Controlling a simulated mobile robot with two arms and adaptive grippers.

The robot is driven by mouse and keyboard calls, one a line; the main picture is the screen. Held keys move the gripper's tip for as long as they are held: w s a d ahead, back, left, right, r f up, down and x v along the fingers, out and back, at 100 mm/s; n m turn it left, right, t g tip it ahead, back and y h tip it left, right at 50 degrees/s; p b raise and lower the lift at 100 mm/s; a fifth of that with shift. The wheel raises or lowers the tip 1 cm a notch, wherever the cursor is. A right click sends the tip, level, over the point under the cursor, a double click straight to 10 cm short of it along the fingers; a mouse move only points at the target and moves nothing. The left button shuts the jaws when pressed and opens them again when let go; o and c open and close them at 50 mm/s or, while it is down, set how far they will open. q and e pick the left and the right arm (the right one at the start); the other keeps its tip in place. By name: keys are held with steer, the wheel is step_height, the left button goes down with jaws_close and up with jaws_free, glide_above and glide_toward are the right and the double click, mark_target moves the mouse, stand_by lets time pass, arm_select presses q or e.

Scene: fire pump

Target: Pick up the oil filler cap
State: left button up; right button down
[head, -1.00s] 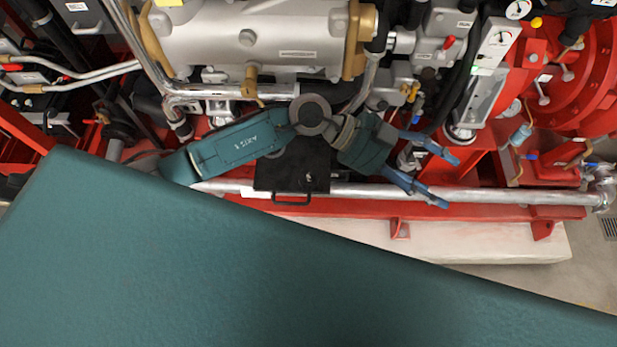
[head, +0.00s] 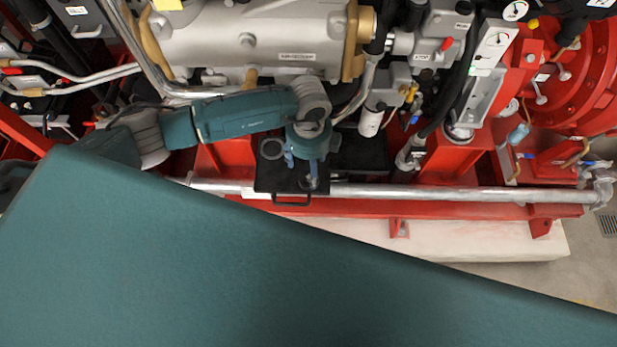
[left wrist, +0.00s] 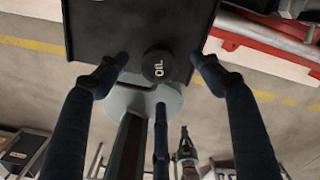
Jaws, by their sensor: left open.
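The oil filler cap (left wrist: 157,66) is a small round black cap marked "OIL" in the left wrist view. It is near the edge of a black panel (left wrist: 95,28), between the spread fingertips of my left gripper (left wrist: 160,60). The left gripper is open, with gaps on both sides of the cap and a third finger below it in the picture. In the head view my left gripper (head: 302,172) points down over the black box (head: 268,180) with the front handle; the cap cannot be made out there.
A silver pipe (head: 450,193) runs along the red frame (head: 350,208) beside the black box. The large grey engine housing (head: 240,40) and several hoses and valves stand behind. Bare floor (head: 560,280) lies at the lower right.

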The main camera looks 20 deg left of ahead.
mark_target(309, 178)
arm_select(q)
steer(key=f, duration=0.2)
steer(key=f+p, duration=0.1)
steer(key=shift+s+d+f, duration=0.1)
steer(key=shift+s+f, duration=0.2)
steer(key=shift+f, duration=0.7)
steer(key=c, duration=1.4)
steer(key=shift+o, duration=0.2)
steer(key=shift+w+r, duration=0.1)
